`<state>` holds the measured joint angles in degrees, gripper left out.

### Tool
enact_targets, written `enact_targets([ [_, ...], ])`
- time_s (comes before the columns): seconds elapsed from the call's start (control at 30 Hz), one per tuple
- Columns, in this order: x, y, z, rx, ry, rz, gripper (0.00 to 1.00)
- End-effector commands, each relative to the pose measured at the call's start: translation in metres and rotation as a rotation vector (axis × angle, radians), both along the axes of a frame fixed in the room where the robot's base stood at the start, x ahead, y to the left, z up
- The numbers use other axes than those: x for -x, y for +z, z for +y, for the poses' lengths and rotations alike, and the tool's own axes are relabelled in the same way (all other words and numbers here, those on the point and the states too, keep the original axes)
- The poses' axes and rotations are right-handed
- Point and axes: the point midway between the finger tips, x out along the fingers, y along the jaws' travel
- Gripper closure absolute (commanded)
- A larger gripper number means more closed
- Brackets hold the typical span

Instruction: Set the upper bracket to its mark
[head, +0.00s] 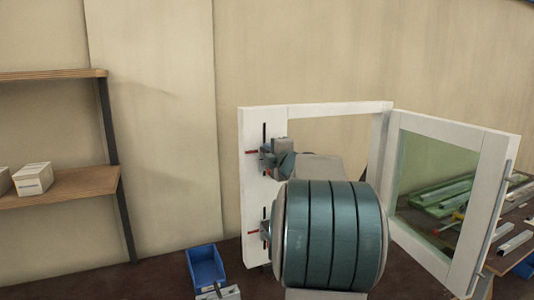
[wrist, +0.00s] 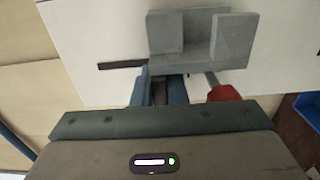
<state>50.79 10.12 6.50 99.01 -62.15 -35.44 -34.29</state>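The upper bracket (head: 266,153) is a grey block on the left post of a white frame (head: 252,190), at a black vertical slot (head: 264,131). A short red mark (head: 251,152) lies just left of it, at about its height. In the wrist view the bracket (wrist: 205,45) is a U-shaped grey piece, with part of the slot (wrist: 122,65) showing to its left. My gripper (head: 281,161) is at the bracket; in the wrist view its blue fingers (wrist: 159,88) are close together around a narrow dark part below the bracket. A red-ended lever (wrist: 223,93) sits right of the fingers.
A lower bracket (head: 265,230) with its own red mark (head: 251,233) is below. A glazed door (head: 448,190) stands open at right. A blue bin (head: 205,264) is at the bench's left, and a shelf (head: 70,185) with boxes stands farther left.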

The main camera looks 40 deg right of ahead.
Motion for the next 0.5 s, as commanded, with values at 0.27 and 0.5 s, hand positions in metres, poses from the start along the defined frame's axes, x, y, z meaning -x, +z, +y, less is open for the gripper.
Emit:
enact_targets([
  [0.27, 0.0, 0.024, 0.001, 0.002, 0.003, -0.001, 1.0],
  [0.5, 0.0, 0.026, 0.0, 0.0, 0.001, -0.001, 1.0],
])
